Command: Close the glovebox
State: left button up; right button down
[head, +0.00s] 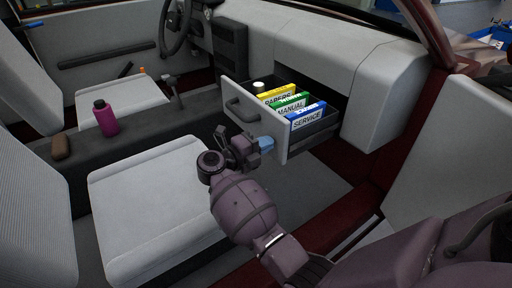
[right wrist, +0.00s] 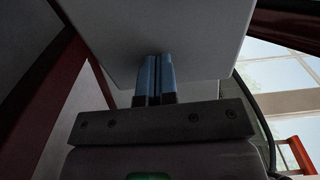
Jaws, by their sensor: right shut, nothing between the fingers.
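The glovebox drawer (head: 272,131) is pulled out from the grey dashboard in the head view. It holds a yellow, a green and a blue labelled folder and a small white-topped item. A handle (head: 240,110) is on its front panel. My right gripper (head: 264,144) is shut and empty, with blue fingertips at the lower right part of the drawer front. In the right wrist view, the shut fingers (right wrist: 157,80) point at a flat grey panel (right wrist: 175,35) and overlap it; I cannot tell if they touch. My left gripper is not in view.
The dashboard (head: 330,55) is behind the drawer. A grey seat (head: 150,205) stands left of my right arm. A magenta bottle (head: 105,118) and a brown item (head: 60,146) rest on the centre console. The red door sill (head: 310,220) runs at the right.

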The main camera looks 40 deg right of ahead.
jog(key=shift+d, duration=0.2)
dwell(0.3)
jog(key=p, duration=0.2)
send_near(326, 115)
jog(key=d, duration=0.5)
jog(key=s+d, duration=0.1)
jog(key=d, duration=0.2)
jog(key=shift+s+d+r, duration=0.1)
jog(key=shift+d, duration=0.15)
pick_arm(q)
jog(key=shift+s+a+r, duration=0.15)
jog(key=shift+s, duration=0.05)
pick_arm(e)
jog(key=shift+d+r, duration=0.15)
jog(key=shift+d, duration=0.05)
jog(key=shift+d+r, duration=0.1)
jog(key=shift+r, duration=0.05)
